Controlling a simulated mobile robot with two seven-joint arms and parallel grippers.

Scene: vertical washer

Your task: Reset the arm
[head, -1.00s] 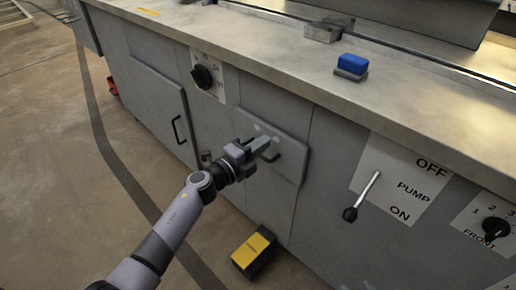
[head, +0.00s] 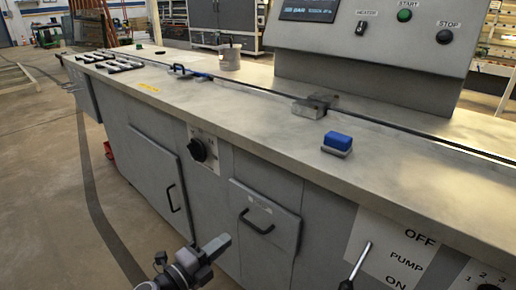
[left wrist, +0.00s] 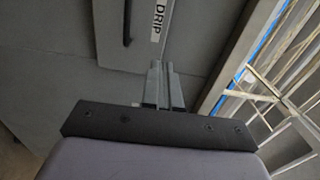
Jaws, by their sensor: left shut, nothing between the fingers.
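My left gripper (head: 217,244) is at the bottom centre of the head view, in front of the washer's grey front panels. It is shut and empty. In the left wrist view its fingers (left wrist: 163,88) lie together, pointing at a grey panel with a "DRIP" label (left wrist: 158,22). The small hatch with a black handle (head: 257,222) is just right of the gripper in the head view and looks closed. I cannot tell the exact gap between gripper and hatch. My right gripper is in neither view.
The washer's worktop (head: 250,108) runs above the gripper, with a blue-topped block (head: 337,143) on it. A rotary knob (head: 198,149) and a pump lever (head: 356,264) stick out from the front. Open floor (head: 50,200) lies to the left.

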